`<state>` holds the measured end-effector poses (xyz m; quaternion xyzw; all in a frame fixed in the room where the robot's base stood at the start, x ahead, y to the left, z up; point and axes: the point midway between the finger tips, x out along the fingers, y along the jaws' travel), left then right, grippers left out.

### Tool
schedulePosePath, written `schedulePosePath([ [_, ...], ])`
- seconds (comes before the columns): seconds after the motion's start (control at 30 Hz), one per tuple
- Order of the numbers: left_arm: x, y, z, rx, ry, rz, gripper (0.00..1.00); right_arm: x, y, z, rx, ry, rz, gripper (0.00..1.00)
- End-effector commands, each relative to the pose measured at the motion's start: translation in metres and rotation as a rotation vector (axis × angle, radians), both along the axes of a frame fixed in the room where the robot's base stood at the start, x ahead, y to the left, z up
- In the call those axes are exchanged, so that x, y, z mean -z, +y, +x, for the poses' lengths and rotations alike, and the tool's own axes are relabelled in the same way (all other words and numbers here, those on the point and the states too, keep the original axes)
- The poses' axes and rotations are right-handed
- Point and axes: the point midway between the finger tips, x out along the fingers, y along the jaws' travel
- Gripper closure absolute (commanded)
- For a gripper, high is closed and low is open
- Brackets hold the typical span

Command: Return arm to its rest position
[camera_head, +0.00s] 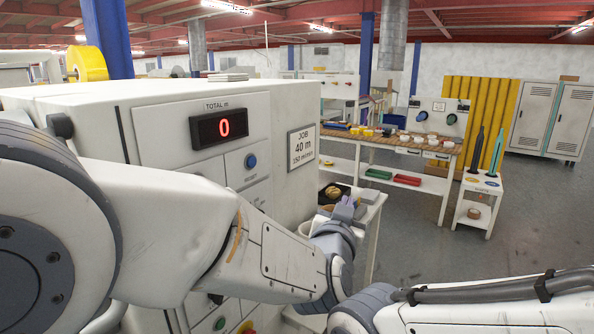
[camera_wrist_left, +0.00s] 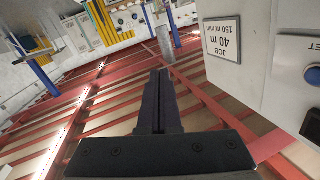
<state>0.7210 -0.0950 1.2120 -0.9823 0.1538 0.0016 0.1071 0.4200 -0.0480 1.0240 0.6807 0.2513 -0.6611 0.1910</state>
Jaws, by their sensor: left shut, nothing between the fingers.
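My left arm comes in from the left across the front of the white machine (camera_head: 60,97). Its gripper (camera_head: 346,211) is beyond the machine's right front corner, small and partly hidden by the wrist. In the left wrist view the two dark fingers (camera_wrist_left: 160,74) lie together with nothing between them. That view is tilted, with the red ceiling beams behind the fingers. Part of my right arm lies along the bottom right of the head view, and its gripper is not in view.
The machine's display (camera_head: 222,128) reads 0. A job sign (camera_head: 301,147) is on its side, close to the left gripper. A small side table (camera_head: 376,215) with items stands just beyond the gripper. A workbench (camera_head: 440,154) and a white stand (camera_head: 489,205) are farther back. The floor (camera_head: 535,225) at right is clear.

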Motion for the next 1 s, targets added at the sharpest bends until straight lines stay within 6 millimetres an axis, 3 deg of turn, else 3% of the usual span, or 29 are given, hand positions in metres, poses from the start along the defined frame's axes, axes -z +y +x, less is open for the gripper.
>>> schedulePosePath([
  [0.13,0.034,-0.011,-0.045,0.201,0.252,0.079,1.0,-0.001,0.0,0.0,0.0,0.0,0.0,0.56],
  [0.27,0.071,-0.001,-0.097,0.327,0.486,0.192,1.0,-0.002,0.0,0.0,0.0,0.0,0.0,0.56],
  [0.43,0.119,0.046,-0.175,0.396,0.809,0.377,1.0,-0.002,0.0,0.0,0.0,0.0,0.0,0.56],
  [0.63,0.171,0.112,-0.261,0.282,1.224,0.467,1.0,-0.001,0.0,0.0,0.0,0.0,0.0,0.56],
  [0.8,0.186,0.139,-0.295,0.176,1.396,0.476,1.0,0.0,0.0,0.0,0.0,0.0,0.0,0.56],
  [1.0,0.188,0.144,-0.301,0.155,1.425,0.477,1.0,0.0,0.0,0.0,0.0,0.0,0.0,0.56],
])
